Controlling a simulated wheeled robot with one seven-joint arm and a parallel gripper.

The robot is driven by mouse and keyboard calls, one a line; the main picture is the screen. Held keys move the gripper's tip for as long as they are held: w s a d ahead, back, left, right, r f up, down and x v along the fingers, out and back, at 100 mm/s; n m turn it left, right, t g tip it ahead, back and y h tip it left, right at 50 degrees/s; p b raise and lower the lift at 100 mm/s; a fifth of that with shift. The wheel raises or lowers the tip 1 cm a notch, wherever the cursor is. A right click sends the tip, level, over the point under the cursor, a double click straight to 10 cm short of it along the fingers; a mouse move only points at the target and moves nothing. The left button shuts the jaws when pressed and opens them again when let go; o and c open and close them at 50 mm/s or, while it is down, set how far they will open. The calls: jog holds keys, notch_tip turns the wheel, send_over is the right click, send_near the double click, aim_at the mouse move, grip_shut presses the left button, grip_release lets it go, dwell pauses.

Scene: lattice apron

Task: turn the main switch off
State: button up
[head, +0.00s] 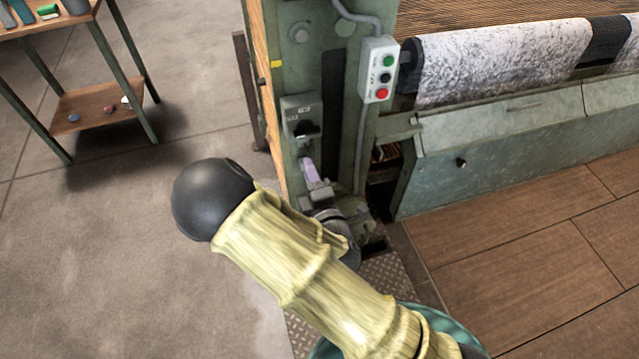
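The main switch (302,118) appears to be the grey box with a black knob on the green machine post. Small marks show on its plate, too small to read, and I cannot tell the knob's setting. My gripper (310,170) shows small just below the box, with pale lilac finger parts pointing up toward it. A short gap seems to lie between the fingertips and the knob. The fingers are seen nearly edge-on, so their opening does not show. My arm hides part of the area below the gripper.
A push-button box (378,70) with green, black and red buttons hangs on the post to the right. A roll of speckled fabric (500,60) lies across the machine. A shelf table (100,108) stands at the upper left. The concrete floor (110,260) at left is clear.

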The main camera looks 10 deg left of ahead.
jog(key=shift+s+d+r+p, duration=0.15)
jog(key=shift+r+p, duration=0.05)
jog(key=shift+p, duration=0.65)
jog(key=p+v, duration=0.2)
jog(key=v, duration=0.1)
jog(key=p+v, duration=0.1)
jog(key=p, duration=0.1)
jog(key=shift+s+d+f, duration=0.25)
jog(key=shift+d+f, duration=0.05)
jog(key=shift+d, duration=0.05)
jog(key=w+d+r+m+g+h+p, duration=0.25)
jog(key=w+d+m+h, duration=0.2)
jog(key=d+m, duration=0.3)
jog(key=w+d+r+m+g+h+p, duration=0.25)
jog(key=d+m+h, duration=0.3)
jog(key=m, duration=0.35)
jog(key=s+d+r+m+g+p, duration=0.2)
jog(key=s+d+r+m+g, duration=0.5)
jog(key=s+d+r, duration=0.4)
notch_tip(320, 180, up, 4)
jog(key=d+m, duration=0.1)
jog(key=d, duration=0.1)
jog(key=shift+d+g+p, duration=0.3)
jog(key=shift+d+p, duration=0.05)
jog(key=shift+d, duration=0.05)
